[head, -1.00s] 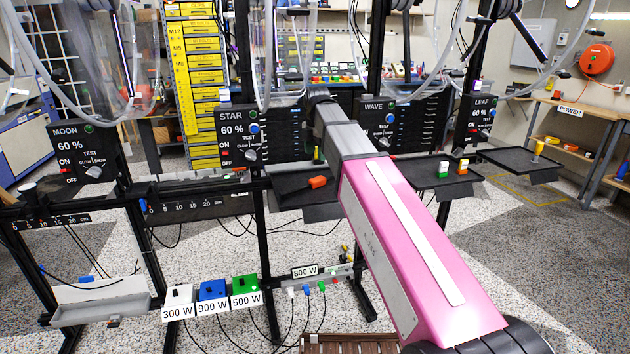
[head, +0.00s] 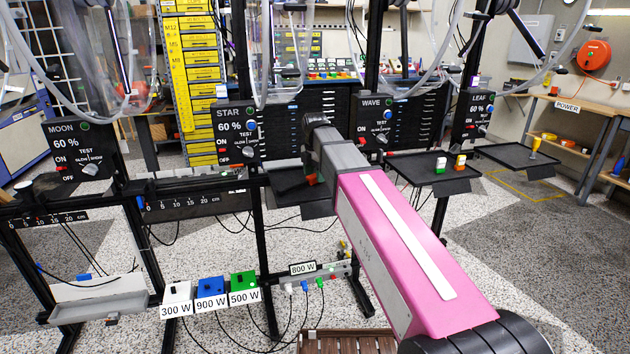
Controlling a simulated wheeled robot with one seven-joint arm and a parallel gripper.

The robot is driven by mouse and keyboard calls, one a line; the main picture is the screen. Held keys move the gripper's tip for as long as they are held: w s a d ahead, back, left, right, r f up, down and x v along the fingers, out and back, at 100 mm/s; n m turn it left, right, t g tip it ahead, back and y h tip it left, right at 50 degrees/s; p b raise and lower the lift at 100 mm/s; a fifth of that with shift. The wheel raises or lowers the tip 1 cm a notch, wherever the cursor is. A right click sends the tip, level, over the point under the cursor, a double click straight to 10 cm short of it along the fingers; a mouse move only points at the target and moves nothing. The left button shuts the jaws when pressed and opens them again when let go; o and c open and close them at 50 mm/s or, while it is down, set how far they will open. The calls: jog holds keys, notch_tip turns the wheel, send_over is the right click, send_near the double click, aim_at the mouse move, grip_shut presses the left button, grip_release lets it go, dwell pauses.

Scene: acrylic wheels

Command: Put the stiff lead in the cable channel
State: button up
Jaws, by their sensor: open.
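My arm reaches from the lower right to the dark tray (head: 288,196) under the STAR panel. My gripper (head: 309,172) is at its far end, low over this tray, small and dark; its fingers are hard to make out. It is open. An orange-red piece (head: 312,180) on the tray is partly hidden by it; I cannot tell if they touch. A grey trough (head: 100,312) at lower left looks like the cable channel. Thin black leads hang around it, one with a blue piece (head: 83,277). I cannot tell which is the stiff lead.
White (head: 177,291), blue (head: 211,287) and green (head: 244,281) boxes with watt labels stand at lower centre. A socket strip (head: 305,284) with plugged leads is to their right. Dark posts and hanging clear tubes stand around my arm. The right tray (head: 435,180) holds small bottles.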

jog(key=shift+f, duration=0.65)
jog(key=c, duration=1.1)
jog(key=shift+r, duration=0.1)
